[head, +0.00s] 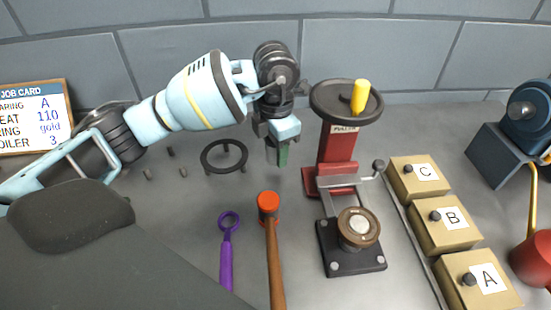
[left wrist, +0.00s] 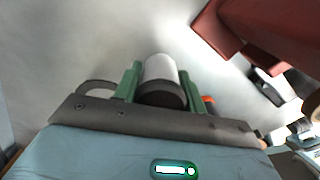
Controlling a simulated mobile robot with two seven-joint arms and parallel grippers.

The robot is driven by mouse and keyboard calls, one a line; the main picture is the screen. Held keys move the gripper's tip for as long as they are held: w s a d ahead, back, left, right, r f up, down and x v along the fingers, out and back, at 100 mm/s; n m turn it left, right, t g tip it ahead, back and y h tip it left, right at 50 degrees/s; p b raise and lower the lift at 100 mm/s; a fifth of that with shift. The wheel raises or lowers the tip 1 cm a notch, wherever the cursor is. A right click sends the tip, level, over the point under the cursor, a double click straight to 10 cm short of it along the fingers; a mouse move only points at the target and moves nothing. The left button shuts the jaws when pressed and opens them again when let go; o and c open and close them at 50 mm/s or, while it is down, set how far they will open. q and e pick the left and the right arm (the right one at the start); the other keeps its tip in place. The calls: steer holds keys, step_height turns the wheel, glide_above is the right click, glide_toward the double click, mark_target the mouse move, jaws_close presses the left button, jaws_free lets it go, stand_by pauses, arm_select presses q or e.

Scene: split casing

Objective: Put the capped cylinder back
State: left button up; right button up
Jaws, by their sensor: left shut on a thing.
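My left gripper (head: 280,152) hangs fingers-down above the bench, left of the red puller (head: 338,150). In the left wrist view its green fingers (left wrist: 160,88) are shut on the capped cylinder, a pale body (left wrist: 159,67) with a dark end (left wrist: 162,97) nearest the camera. In the head view the gripper hides most or all of the cylinder. My right gripper is not in view.
A black ring on short feet (head: 206,164), a purple wrench (head: 226,250) and a red-headed mallet (head: 269,206) lie nearby. A black fixture (head: 340,262) holds a round bronze part (head: 358,230). Boxes C (head: 405,190), B (head: 430,232) and A (head: 500,298) stand right.

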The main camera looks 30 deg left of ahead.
mark_target(275, 171)
arm_select(q)
steer(key=shift+f, duration=1.75)
steer(key=shift+f, duration=0.1)
steer(key=o, duration=1.1)
step_height(275, 171, up, 12)
steer(key=shift+r, duration=0.1)
